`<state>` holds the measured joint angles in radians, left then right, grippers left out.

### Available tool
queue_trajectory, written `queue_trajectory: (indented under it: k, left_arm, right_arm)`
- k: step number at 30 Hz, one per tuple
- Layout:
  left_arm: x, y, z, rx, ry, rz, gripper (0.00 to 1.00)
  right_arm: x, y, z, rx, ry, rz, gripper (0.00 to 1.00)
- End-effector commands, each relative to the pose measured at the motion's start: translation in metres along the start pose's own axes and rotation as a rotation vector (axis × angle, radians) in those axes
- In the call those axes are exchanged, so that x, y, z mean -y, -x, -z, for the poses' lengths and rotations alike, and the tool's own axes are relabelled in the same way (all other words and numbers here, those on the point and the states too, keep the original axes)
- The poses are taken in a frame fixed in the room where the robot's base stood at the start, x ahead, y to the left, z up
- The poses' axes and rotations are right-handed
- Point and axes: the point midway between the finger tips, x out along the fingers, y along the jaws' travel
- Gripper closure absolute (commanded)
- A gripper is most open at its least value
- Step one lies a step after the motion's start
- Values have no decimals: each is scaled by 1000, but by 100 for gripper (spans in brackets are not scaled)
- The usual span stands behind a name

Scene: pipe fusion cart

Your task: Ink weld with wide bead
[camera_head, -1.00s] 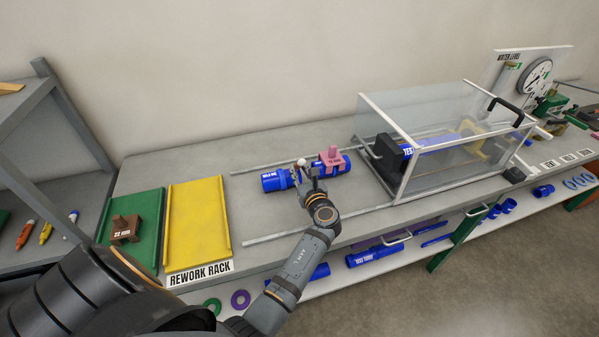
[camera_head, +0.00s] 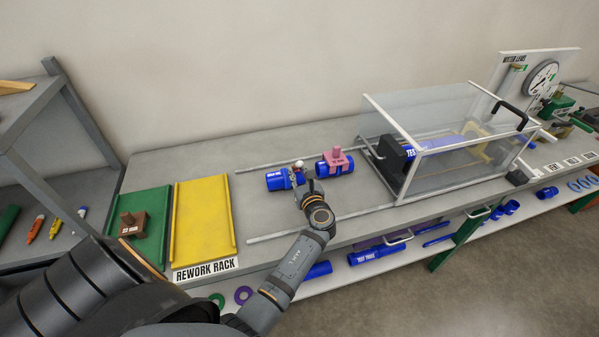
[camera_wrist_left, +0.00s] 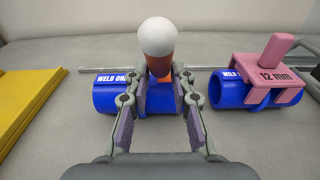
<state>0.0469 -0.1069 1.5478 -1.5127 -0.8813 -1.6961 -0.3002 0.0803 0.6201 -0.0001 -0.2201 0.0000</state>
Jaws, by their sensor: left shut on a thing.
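My left gripper (camera_head: 300,180) is shut on a marker with a rounded white end (camera_wrist_left: 157,36) and an orange-red body (camera_wrist_left: 160,66). The fingers (camera_wrist_left: 160,108) stand in front of the left blue pipe piece (camera_wrist_left: 106,96), lettered "WELD ON…", which also shows in the head view (camera_head: 277,181). The marker overlaps this pipe's middle in the wrist view; its lower tip is hidden, so I cannot tell whether it touches. To the right, a second blue pipe piece (camera_wrist_left: 228,90) carries a pink "12 mm" saddle gauge (camera_wrist_left: 262,66). My right gripper is not in view.
A yellow rework rack (camera_head: 203,222) and a green tray (camera_head: 150,198) with a brown 22 mm gauge (camera_head: 130,222) lie left. Several markers lie on the left shelf (camera_head: 62,247). A clear-walled tank (camera_head: 445,140) stands right. Two rails flank the pipes.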

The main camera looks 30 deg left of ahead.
Motion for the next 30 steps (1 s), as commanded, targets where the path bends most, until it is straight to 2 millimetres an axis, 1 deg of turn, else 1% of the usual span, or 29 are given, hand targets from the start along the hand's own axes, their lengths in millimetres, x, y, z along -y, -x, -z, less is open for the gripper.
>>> queue_trajectory:
  k: [10, 17, 26, 30]
  left_arm:
    - [9, 0, 0, -2, 0, 0, 97]
    - [11, 0, 0, -2, 0, 0, 97]
    - [20, 1, -1, -2, 1, 1, 97]
    - [20, 0, -1, -2, 0, 1, 97]
  right_arm:
    - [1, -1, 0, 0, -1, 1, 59]
    - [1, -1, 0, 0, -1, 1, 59]
    - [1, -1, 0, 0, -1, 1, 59]
    - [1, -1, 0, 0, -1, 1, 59]
